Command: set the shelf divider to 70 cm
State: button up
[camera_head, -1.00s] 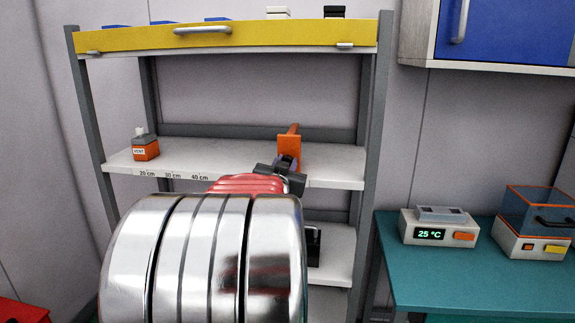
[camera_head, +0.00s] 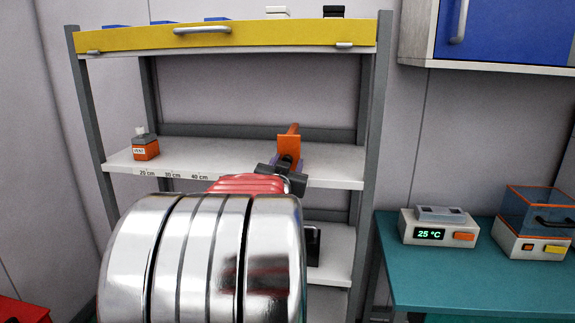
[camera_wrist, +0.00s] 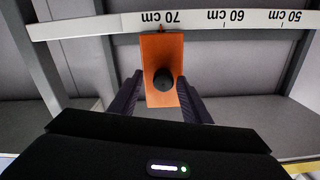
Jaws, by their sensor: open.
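The orange shelf divider (camera_head: 289,146) stands on the middle shelf, toward its right end. In the wrist view the divider (camera_wrist: 162,52) has a round black knob (camera_wrist: 163,79) on its face. The scale (camera_wrist: 195,21) looks upside down there, and the divider's small red pointer (camera_wrist: 161,28) lines up with the 70 cm mark. My gripper (camera_wrist: 160,78) is open, with one dark purple finger on each side of the divider and gaps showing beside the knob. In the head view my gripper (camera_head: 286,164) is in front of the divider, partly hidden by my arm.
An orange bottle (camera_head: 146,148) stands at the left of the same shelf (camera_head: 230,156). Grey shelf posts (camera_head: 371,120) flank it, and a yellow panel (camera_head: 240,34) is above. A teal bench (camera_head: 455,275) with devices stands at right. The shelf between bottle and divider looks clear.

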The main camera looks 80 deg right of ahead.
jog(key=s+a, duration=0.1)
jog(key=a, duration=1.2)
jog(key=shift+a, duration=0.4)
